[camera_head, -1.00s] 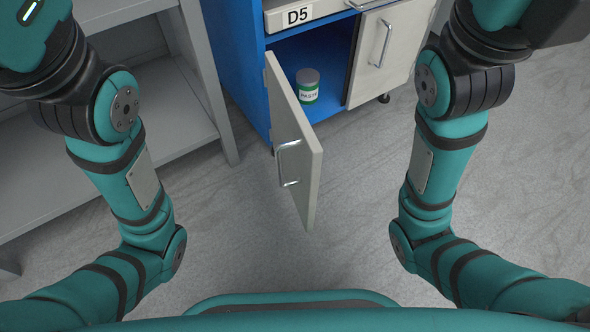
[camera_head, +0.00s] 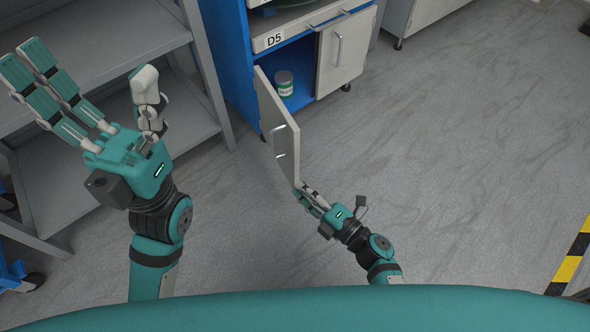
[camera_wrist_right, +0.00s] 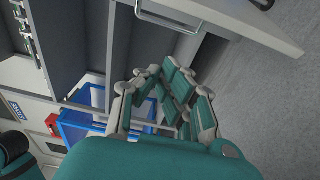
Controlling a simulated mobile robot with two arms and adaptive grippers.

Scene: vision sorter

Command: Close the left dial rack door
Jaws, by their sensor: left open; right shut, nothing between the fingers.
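The left door (camera_head: 277,125) of the blue D5 cabinet (camera_head: 228,60) stands open, swung out toward me, with its bar handle on the side facing left. My right gripper (camera_head: 308,195) is shut and empty, low by the free edge of the door; I cannot tell if it touches. In the right wrist view the gripper (camera_wrist_right: 178,85) is below a pale panel (camera_wrist_right: 235,12) with a bar handle, apparently this door. My left gripper (camera_head: 92,78) is open and empty, raised at the left in front of the grey shelves. The right cabinet door (camera_head: 345,55) is shut.
A paste jar (camera_head: 284,84) stands inside the cabinet behind the open door. Grey shelves (camera_head: 130,50) stand to the left. The floor (camera_head: 460,150) to the right is clear. A blue frame (camera_wrist_right: 78,128) shows in the wrist view.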

